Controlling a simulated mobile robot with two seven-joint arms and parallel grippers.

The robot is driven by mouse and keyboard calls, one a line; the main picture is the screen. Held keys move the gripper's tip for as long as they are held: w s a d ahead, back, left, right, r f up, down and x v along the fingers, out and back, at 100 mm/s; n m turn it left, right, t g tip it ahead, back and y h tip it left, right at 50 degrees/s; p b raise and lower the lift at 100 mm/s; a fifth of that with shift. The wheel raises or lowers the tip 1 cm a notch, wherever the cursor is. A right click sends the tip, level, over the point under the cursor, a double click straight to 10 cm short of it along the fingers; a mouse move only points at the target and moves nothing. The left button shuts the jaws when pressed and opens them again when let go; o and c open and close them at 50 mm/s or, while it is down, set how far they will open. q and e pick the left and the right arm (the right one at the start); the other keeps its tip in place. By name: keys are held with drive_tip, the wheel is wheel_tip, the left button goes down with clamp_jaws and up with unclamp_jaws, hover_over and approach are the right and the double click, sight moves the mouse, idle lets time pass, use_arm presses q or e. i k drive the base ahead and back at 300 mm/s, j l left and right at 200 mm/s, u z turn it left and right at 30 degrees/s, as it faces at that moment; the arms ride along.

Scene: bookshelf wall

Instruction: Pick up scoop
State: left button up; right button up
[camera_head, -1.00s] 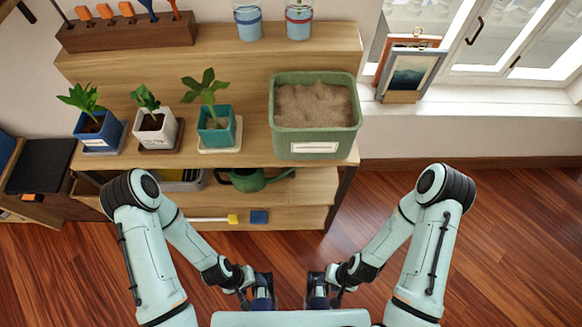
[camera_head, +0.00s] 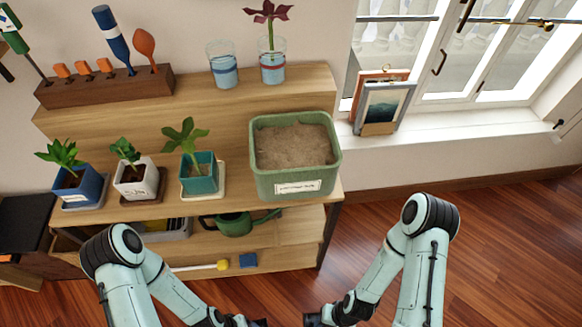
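A dark wooden rack (camera_head: 108,87) on the upper shelf holds upright tools. Among them are a blue-handled tool (camera_head: 113,38), an orange spoon-shaped tool (camera_head: 145,46) and a green-handled tool (camera_head: 12,38) at the far left. I cannot tell for sure which one is the scoop. My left gripper (camera_head: 258,322) and my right gripper (camera_head: 314,320) are at the bottom edge, low in front of the shelf and far from the rack. Both are partly cut off, and their fingers do not show clearly.
A green bin (camera_head: 295,188) of soil and potted plants in blue (camera_head: 82,190), white (camera_head: 137,183) and teal (camera_head: 200,180) pots stand on the middle shelf. Two cups (camera_head: 222,70) stand above. A green watering can (camera_head: 234,224) sits below. Picture frames (camera_head: 383,105) stand on the windowsill.

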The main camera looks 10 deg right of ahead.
sight(279, 216)
drive_tip(key=j+z, duration=0.2)
drive_tip(key=z, duration=0.2)
drive_tip(key=i+j+z, duration=0.1)
drive_tip(key=j+z, duration=0.35)
drive_tip(key=z, duration=0.3)
